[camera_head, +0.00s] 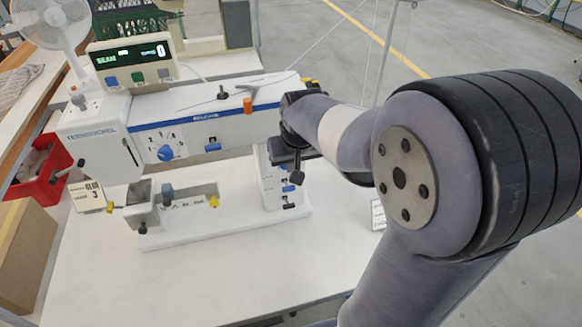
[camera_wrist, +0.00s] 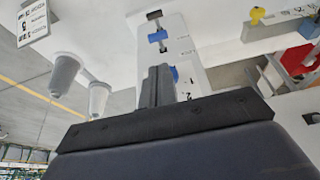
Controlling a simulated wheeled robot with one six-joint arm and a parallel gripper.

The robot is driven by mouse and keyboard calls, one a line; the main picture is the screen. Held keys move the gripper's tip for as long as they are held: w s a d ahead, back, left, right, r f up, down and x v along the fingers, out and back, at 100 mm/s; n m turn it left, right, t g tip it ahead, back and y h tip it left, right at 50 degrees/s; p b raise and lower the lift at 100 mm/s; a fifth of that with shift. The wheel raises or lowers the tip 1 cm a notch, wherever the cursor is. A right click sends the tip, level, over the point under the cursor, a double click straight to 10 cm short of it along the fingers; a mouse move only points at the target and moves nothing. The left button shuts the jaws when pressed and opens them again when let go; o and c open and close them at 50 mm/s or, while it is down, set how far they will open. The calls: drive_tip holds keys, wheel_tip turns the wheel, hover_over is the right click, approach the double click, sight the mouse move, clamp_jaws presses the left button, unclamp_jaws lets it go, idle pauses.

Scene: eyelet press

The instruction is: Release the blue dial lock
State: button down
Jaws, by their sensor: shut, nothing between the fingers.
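The white eyelet press (camera_head: 115,150) stands on a white table. On its front is a round blue dial (camera_head: 165,153) with numbers around it, and a small blue knob (camera_head: 213,147) sits to the dial's right. I cannot tell for sure which part is the dial lock. My gripper (camera_head: 297,174) is at the press's right end, by the column, well to the right of the dial. In the wrist view my gripper (camera_wrist: 158,72) is shut and empty, its fingers over the column face beside a blue part (camera_wrist: 174,74). Another blue part (camera_wrist: 158,36) shows farther along; contact is hidden.
A display box (camera_head: 132,62) and a fan (camera_head: 52,25) stand behind the press. A red bin (camera_head: 42,170) and a cardboard box (camera_head: 22,245) are at the left. The table front is clear.

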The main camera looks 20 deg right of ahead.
sight(288, 186)
drive_tip(key=p+x, duration=0.1)
drive_tip(key=x, duration=0.7)
drive_tip(key=shift+w+f, duration=0.15)
drive_tip(key=shift+f, duration=0.15)
drive_tip(key=shift+f+b, duration=0.15)
drive_tip(key=shift+b, duration=0.2)
drive_tip(key=shift+s+t+b, duration=0.2)
drive_tip(key=shift+t+b, duration=0.1)
drive_tip(key=shift+b, duration=0.25)
drive_tip(key=shift+s+f+t+b, duration=0.1)
drive_tip(key=shift+f+t+b, duration=0.2)
drive_tip(key=shift+b, duration=0.55)
drive_tip(key=f+t+b, duration=0.1)
drive_tip(key=b, duration=0.3)
drive_tip(key=s+f+t+b, duration=0.1)
drive_tip(key=t+b, duration=0.1)
drive_tip(key=b, duration=0.3)
drive_tip(key=t+b, duration=0.2)
drive_tip(key=b, duration=0.3)
drive_tip(key=shift+s+f, duration=0.4)
drive_tip(key=shift+r, duration=0.1)
